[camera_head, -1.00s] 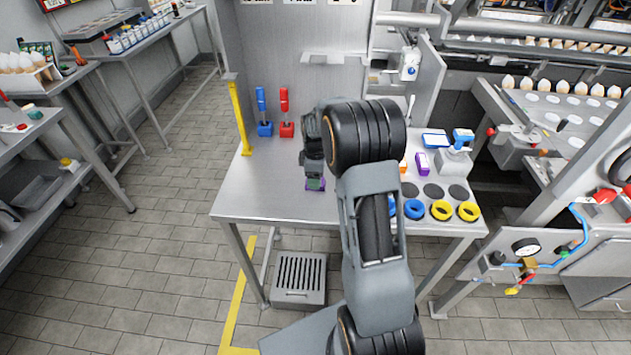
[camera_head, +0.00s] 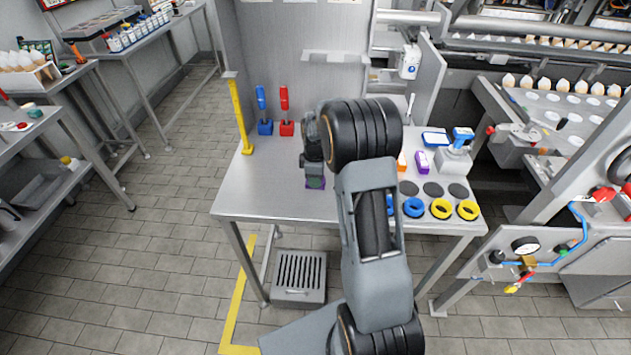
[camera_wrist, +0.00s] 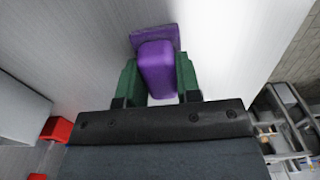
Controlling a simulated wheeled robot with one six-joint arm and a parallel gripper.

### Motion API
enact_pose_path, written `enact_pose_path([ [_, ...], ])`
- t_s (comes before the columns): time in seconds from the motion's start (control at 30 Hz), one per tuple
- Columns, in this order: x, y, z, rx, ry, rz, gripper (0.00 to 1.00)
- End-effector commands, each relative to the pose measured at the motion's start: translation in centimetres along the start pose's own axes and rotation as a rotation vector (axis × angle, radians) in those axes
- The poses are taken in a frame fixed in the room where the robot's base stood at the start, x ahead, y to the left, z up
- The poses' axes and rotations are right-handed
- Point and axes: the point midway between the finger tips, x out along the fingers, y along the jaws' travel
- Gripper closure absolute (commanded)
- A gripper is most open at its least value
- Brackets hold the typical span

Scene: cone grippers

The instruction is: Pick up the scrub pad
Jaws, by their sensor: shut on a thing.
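The purple scrub pad (camera_wrist: 153,38) has a flat base and a raised block-shaped grip. In the wrist view my gripper (camera_wrist: 158,75) has its two green fingers on either side of the grip and is shut on it. The flat base lies beyond the fingertips. In the head view only a little purple of the pad (camera_head: 316,187) shows under my gripper (camera_head: 315,176), near the front of the steel table (camera_head: 265,195). My gripper hides most of the pad there. I cannot tell whether the pad touches the table.
A blue-handled tool (camera_head: 263,112) and a red-handled tool (camera_head: 285,112) stand behind my gripper. A yellow post (camera_head: 241,118) rises at the table's left edge. Blue (camera_head: 414,208) and yellow rings (camera_head: 441,209) lie at the right front. The table's left front is clear.

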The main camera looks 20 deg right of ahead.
Motion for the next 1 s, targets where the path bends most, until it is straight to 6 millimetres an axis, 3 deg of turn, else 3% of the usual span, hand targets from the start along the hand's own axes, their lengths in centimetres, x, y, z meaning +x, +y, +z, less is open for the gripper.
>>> enact_pose_path([
  [0.37,-0.6,0.1,0.0,0.000,0.001,0.002,0.92],
  [0.57,-2.9,0.1,0.0,0.000,0.002,0.006,0.92],
  [0.87,-9.1,-4.3,2.5,0.000,0.002,0.007,0.92],
  [1.0,-10.3,-7.0,4.0,0.002,0.001,0.004,0.92],
])
